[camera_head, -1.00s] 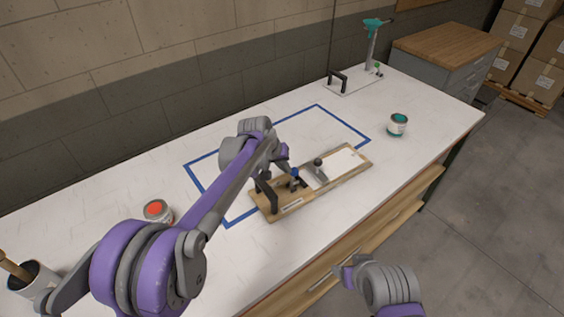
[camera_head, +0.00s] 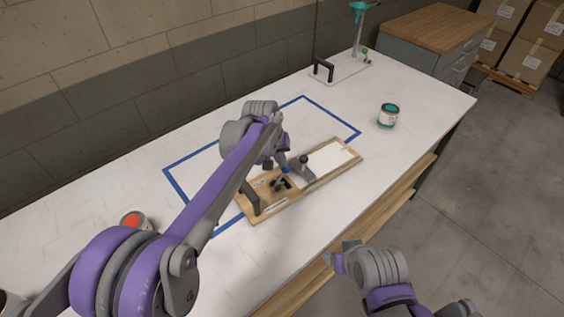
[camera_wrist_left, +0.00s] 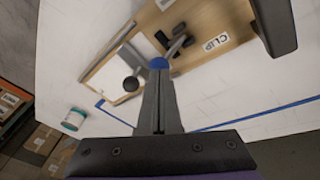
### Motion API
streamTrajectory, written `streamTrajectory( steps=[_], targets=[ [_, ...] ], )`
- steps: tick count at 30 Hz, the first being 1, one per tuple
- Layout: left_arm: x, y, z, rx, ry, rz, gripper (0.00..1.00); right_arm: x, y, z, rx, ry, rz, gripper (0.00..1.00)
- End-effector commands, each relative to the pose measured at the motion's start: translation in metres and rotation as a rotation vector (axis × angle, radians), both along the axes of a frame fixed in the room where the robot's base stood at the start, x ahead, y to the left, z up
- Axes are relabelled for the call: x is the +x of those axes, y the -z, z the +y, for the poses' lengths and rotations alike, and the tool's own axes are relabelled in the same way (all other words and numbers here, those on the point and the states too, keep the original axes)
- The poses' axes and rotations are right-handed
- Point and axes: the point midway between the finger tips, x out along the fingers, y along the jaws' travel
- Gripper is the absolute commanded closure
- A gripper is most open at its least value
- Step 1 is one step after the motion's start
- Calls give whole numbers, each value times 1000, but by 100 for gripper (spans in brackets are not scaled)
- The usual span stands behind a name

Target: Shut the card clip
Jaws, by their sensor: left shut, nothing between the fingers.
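The card clip sits on a wooden board (camera_head: 267,212) on the bench. It has a grey plate with a black knob (camera_head: 303,158) by the white card (camera_head: 330,155), and a blue-tipped lever (camera_head: 286,169). In the left wrist view the blue tip (camera_wrist_left: 158,63) is right at my fingertips; I cannot tell whether they touch. The CLIP label (camera_wrist_left: 215,43) and black knob (camera_wrist_left: 132,84) also show there. My left gripper (camera_head: 282,158) is shut and empty above the board, partly hiding the clip. My right gripper (camera_head: 338,260) hangs off the bench's front; its jaws are unclear.
A black handle (camera_head: 249,197) stands at the board's left end. A blue tape outline (camera_head: 335,115) surrounds bare bench behind it. A teal can (camera_head: 388,115) stands right, a red-topped can (camera_head: 135,220) left. A fixture with a black handle (camera_head: 323,70) stands at the back.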

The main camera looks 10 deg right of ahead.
Motion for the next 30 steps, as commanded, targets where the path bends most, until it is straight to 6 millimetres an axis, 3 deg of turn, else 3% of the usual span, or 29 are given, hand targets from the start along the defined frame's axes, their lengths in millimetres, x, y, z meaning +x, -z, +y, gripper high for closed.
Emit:
streamTrajectory(
  steps=[9, 15, 30],
  targets=[
    [-13, -58, 16, 0, -1, 0, 100, 0, -1, 0, 0, 0, -1, 32],
    [-19, -86, 23, 0, -1, 0, 100, 1, -2, 0, 0, 0, -2, 32],
    [-21, -96, 26, -1, -1, 0, 100, 1, -2, 0, 0, 0, -2, 32]
  ],
)
